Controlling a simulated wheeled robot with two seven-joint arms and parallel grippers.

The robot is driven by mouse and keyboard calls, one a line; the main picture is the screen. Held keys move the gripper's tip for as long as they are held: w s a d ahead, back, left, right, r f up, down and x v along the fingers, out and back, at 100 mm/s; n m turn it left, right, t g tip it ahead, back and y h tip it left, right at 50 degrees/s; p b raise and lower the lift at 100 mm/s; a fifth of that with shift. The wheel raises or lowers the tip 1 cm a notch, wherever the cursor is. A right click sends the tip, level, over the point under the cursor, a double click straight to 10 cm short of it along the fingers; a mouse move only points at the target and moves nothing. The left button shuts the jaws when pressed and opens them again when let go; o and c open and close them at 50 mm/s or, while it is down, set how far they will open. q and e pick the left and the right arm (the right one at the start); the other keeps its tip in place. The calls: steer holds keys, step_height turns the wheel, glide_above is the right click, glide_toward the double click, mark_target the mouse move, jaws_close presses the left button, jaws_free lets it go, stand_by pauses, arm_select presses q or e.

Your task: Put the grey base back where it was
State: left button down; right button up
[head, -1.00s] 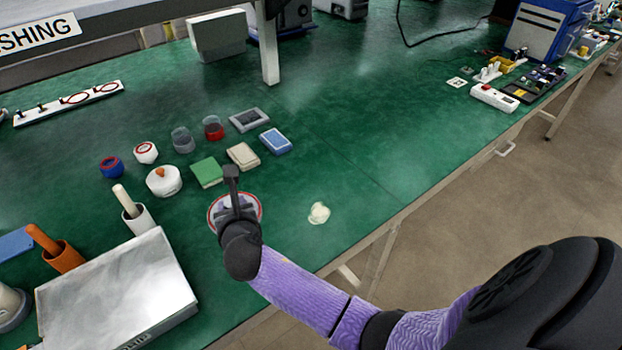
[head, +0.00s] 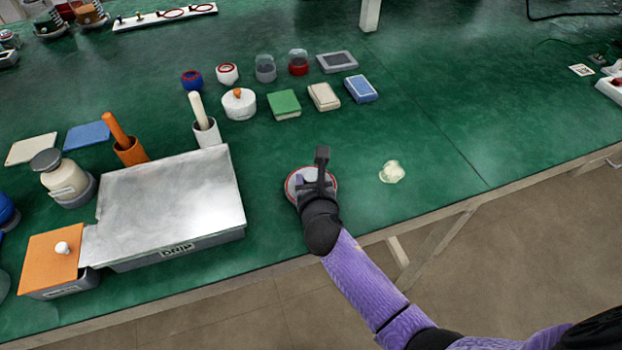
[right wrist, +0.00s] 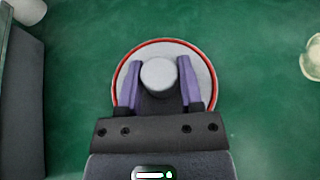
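A pale grey round piece with a red rim (head: 291,188) lies on the green table near its front edge. In the right wrist view the round piece (right wrist: 203,82) has a pale knob (right wrist: 159,74) at its middle. My right gripper (right wrist: 160,78) is over it, one purple finger on each side of the knob. The fingers look spread; any contact with the knob is hard to judge. In the head view my right gripper (head: 322,165) hides part of the round piece. My left gripper is not in view.
A silver tray-like box (head: 170,205) stands to the left, with an orange-lidded box (head: 52,258) beyond it. A cream blob (head: 391,172) lies to the right. Coloured blocks, including a green one (head: 284,104), and several jars stand behind. The table between is clear.

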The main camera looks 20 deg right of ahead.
steer(key=o, duration=0.3)
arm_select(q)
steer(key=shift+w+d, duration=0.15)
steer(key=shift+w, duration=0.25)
arm_select(e)
steer(key=shift+o, duration=0.2)
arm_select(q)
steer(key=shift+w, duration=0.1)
arm_select(e)
steer(key=shift+r, duration=0.1)
